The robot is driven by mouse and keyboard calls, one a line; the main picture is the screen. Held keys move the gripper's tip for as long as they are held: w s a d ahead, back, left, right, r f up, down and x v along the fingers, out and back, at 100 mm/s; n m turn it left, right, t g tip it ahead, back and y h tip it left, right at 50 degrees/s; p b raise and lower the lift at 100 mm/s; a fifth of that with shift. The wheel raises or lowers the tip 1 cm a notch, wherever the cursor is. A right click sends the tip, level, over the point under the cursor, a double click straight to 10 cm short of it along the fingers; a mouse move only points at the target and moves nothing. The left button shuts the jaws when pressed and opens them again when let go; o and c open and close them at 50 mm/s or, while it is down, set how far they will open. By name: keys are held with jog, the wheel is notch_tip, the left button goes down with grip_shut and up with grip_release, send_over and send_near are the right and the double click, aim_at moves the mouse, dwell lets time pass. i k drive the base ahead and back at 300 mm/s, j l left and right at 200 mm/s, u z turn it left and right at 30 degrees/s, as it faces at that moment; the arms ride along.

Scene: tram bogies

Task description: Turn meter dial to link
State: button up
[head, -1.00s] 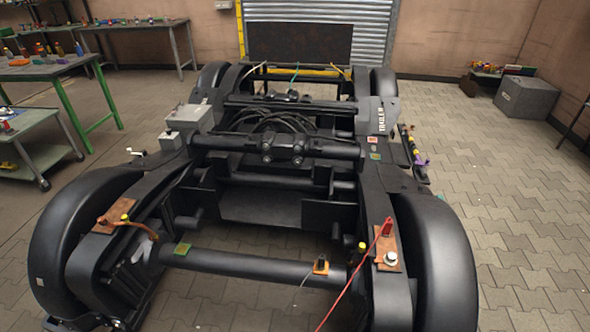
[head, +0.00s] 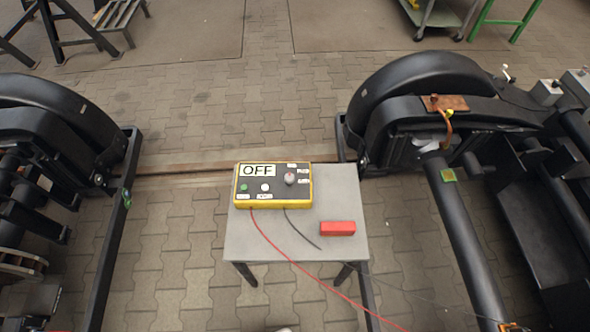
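The meter (head: 273,201) is a yellow box with a dark face, lying on a small grey table (head: 300,254) in the middle of the head view. Its display (head: 257,170) reads OFF. The dial (head: 290,179) is a round grey knob with a reddish mark, on the right of the face. Small labels stand beside the dial, too small to read. A green button (head: 244,187) and a white button (head: 265,187) sit at the lower left of the face. My gripper is not in view.
A red block (head: 337,228) lies on the table, right of the meter. A red lead (head: 300,265) and a black lead (head: 300,233) run from the meter. Black bogies stand left (head: 60,115) and right (head: 420,85). Paved floor is clear behind the table.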

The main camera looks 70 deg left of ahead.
aim_at(289, 178)
jog(key=u, duration=1.75)
